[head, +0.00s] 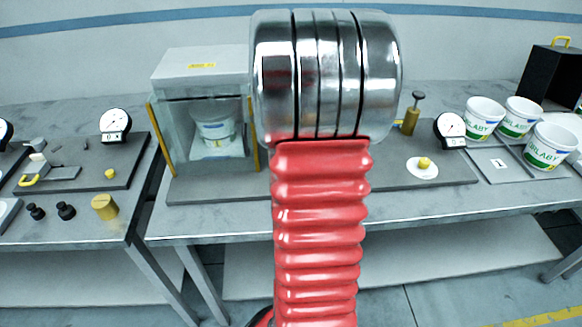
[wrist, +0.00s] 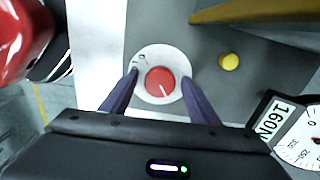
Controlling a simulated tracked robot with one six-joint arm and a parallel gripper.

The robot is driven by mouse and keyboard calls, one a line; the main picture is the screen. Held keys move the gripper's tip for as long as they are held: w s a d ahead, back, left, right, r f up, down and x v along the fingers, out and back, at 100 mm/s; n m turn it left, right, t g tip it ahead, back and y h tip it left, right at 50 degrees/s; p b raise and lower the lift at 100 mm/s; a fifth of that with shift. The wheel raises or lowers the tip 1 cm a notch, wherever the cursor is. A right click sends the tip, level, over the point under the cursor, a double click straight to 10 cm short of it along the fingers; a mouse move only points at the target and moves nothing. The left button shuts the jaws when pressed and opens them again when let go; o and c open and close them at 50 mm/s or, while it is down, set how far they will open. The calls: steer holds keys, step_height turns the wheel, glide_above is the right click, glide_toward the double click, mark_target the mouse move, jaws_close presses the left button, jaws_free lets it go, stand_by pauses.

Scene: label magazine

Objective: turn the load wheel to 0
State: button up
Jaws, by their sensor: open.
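In the wrist view a round red wheel (wrist: 160,81) sits on a white dial disc (wrist: 148,64). A short pale line on the wheel points to the lower right of the picture. Small dark marks, one like a 0, are at the disc's upper left; I cannot read them surely. My gripper (wrist: 162,76) is open, with one dark finger on each side of the wheel. I cannot tell whether the fingers touch it. In the head view my arm blocks the middle, and the gripper and red wheel are hidden.
In the wrist view a yellow button (wrist: 229,62) is right of the wheel, and a gauge (wrist: 300,142) beside a 160N label is at lower right. In the head view a white cabinet (head: 200,72) stands left of my arm, and white tubs (head: 484,118) stand at right.

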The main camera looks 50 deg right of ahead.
steer(key=shift+c, duration=0.5)
steer(key=c, duration=0.9)
steer(key=shift+c, duration=0.2)
steer(key=shift+n, duration=0.3)
